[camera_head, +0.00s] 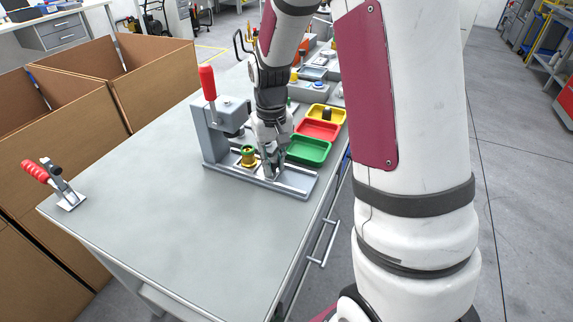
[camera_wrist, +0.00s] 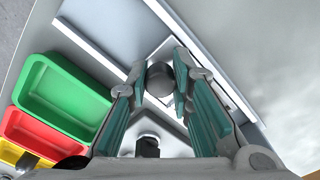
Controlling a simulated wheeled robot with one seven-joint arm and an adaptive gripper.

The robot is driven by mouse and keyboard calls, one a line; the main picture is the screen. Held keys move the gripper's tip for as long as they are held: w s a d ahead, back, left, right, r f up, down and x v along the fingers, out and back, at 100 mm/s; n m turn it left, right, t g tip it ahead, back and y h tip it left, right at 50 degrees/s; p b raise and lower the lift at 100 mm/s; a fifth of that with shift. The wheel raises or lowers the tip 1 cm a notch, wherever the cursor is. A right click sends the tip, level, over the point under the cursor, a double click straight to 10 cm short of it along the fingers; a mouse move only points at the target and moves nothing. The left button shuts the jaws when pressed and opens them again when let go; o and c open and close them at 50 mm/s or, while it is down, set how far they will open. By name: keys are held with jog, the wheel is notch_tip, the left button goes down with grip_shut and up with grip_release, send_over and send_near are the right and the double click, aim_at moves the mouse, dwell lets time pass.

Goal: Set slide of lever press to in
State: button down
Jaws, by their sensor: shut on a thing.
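The lever press (camera_head: 212,130) stands on the table with its red-handled lever (camera_head: 207,83) upright. Its grey base rail (camera_head: 300,180) runs from the press body to the right. A brass-coloured part with a green top (camera_head: 248,156) sits on the rail section beside the press head. My gripper (camera_head: 273,172) reaches down over the rail to the right of this part. In the wrist view my gripper (camera_wrist: 160,82) is shut on a round dark knob (camera_wrist: 160,76), with a finger on each side. The plate under the knob is partly hidden by the fingers.
Green (camera_head: 309,150), red (camera_head: 318,130) and yellow (camera_head: 327,114) trays stand close behind the rail. Cardboard boxes (camera_head: 155,75) stand beyond the table's left side. The front tabletop (camera_head: 190,230) is clear.

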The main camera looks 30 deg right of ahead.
jog(key=c, duration=1.7)
grip_release()
